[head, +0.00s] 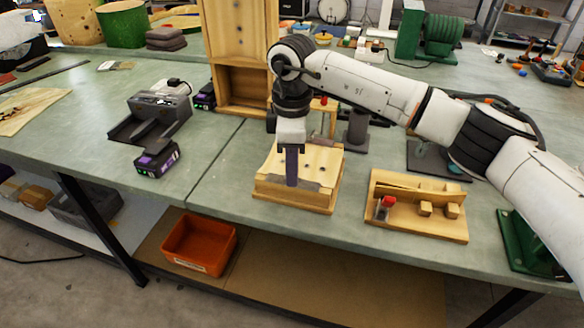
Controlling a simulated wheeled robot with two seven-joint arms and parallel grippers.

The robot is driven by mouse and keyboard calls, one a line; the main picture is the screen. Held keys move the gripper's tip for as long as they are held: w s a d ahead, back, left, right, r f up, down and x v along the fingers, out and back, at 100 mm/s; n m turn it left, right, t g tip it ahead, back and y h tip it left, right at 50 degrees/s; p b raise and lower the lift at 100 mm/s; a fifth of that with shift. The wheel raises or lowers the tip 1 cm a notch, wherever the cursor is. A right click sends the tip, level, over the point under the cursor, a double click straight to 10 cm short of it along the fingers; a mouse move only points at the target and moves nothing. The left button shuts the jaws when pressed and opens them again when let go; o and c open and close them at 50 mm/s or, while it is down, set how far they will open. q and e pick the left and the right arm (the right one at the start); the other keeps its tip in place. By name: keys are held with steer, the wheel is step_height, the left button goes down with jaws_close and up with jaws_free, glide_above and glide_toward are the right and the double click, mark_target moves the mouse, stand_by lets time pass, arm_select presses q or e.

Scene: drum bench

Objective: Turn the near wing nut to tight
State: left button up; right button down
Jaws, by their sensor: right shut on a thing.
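A wooden block fixture (325,165) sits near the front edge of the bench, with small dark holes in its top and a grey metal strip along its front. My right gripper (291,180) points straight down over the front part of this fixture. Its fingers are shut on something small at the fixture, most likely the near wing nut. The fingers hide the nut, so its angle cannot be told. My left gripper is not seen.
A second wooden fixture (400,222) with a red part and small blocks stands to the right. A grey device (155,112) and a purple-black battery (157,160) lie to the left. A wooden cabinet (240,75) stands behind. An orange bin (200,245) is on the shelf below.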

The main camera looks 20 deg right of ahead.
steer(key=shift+r+m, duration=0.15)
steer(key=shift+m, duration=0.25)
steer(key=c, duration=1.8)
jaws_free()
step_height(320, 180, up, 10)
steer(key=shift+r+b, duration=0.1)
steer(key=shift+b, duration=0.45)
